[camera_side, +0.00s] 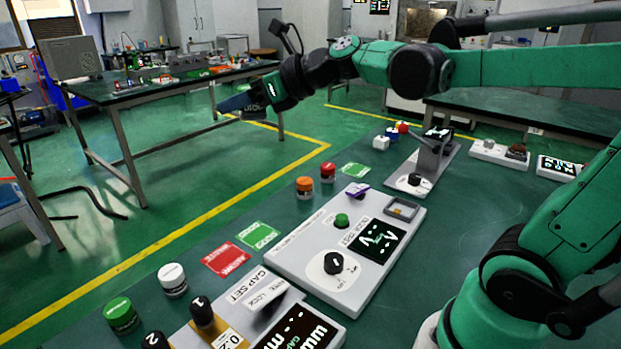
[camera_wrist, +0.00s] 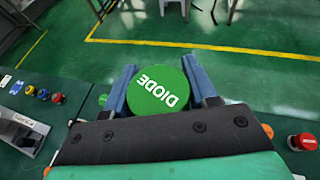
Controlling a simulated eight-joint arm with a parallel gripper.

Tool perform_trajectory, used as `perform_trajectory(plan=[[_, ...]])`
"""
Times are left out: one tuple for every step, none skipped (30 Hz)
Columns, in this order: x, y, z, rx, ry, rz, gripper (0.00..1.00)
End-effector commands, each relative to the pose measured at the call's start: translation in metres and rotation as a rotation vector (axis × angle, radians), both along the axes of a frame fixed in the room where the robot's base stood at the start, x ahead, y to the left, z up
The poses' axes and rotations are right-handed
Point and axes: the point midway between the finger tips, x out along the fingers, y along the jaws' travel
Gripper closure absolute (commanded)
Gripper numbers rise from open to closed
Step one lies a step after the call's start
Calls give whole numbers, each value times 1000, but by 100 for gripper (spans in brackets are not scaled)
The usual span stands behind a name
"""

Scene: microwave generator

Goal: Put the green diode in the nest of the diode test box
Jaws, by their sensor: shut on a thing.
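The green diode (camera_wrist: 158,90) is a round green piece with white DIODE lettering. My gripper (camera_wrist: 160,92) is shut on it, a blue finger at each side, in the wrist view. In the side view my gripper (camera_side: 240,104) is raised well above the floor, left of and away from the diode test box; the diode cannot be made out there. The diode test box (camera_side: 300,255) is a light grey box on the green bench, with a knob, a lit screen and a green button. A square framed recess (camera_side: 402,208) at its far right corner looks like the nest and appears empty.
A green cylinder (camera_side: 122,315) and a white one (camera_side: 173,280) stand at the near left. Orange (camera_side: 304,188) and red (camera_side: 328,172) pieces stand behind.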

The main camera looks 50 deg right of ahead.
Motion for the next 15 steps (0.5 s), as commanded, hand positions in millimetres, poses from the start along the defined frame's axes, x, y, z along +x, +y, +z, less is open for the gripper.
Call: perform_trajectory(plan=[[-4,3,2,-1,0,-10,100],[-6,4,2,0,0,-18,100],[-8,5,3,-2,0,-24,100],[-8,5,3,0,1,-28,100],[-8,5,3,1,0,-30,100],[-7,4,3,1,1,-29,100],[-5,3,2,0,1,-24,100],[-3,1,1,1,1,-18,100],[1,-2,0,0,1,-6,100],[5,-4,-2,1,0,6,100],[8,-8,-4,2,2,21,100],[14,-12,-7,1,2,44,100],[19,-16,-9,2,2,62,100],[23,-21,-12,2,2,82,100],[29,-27,-16,1,1,111,100]])
